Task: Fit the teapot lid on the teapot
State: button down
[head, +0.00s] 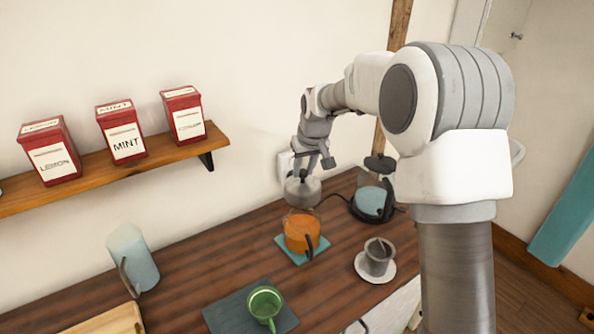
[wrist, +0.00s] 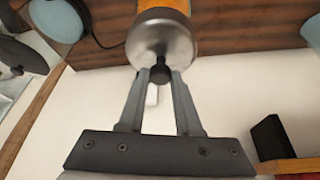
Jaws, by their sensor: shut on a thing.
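The teapot (head: 302,234) looks orange, with a dark handle facing the front right, and stands upright on a teal mat (head: 288,255). The teapot lid (head: 303,193) is a silvery round dome with a black knob. My gripper (head: 303,173) is shut on the knob and holds the lid just above the teapot in the head view. In the wrist view the gripper (wrist: 160,74) pinches the knob between both fingers, and the lid (wrist: 160,38) hides most of the orange teapot (wrist: 165,5). I cannot tell the exact gap between lid and rim.
A kettle (head: 372,200) on a dark base stands right of the teapot. A grey cup (head: 377,262) on a white saucer is at front right. A green mug (head: 264,304) is in front and a pale blue pitcher (head: 134,262) at left. A shelf (head: 90,178) holds red tins.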

aim_at(304, 184)
dwell(0.3)
jog(key=shift+f+b, duration=2.05)
jog(key=shift+f, duration=0.65)
jog(key=shift+f+b, duration=0.3)
jog(key=shift+f+b, duration=0.9)
jog(key=shift+f, duration=0.35)
jog(key=shift+f, duration=0.15)
jog(key=c, duration=0.5)
grip_release()
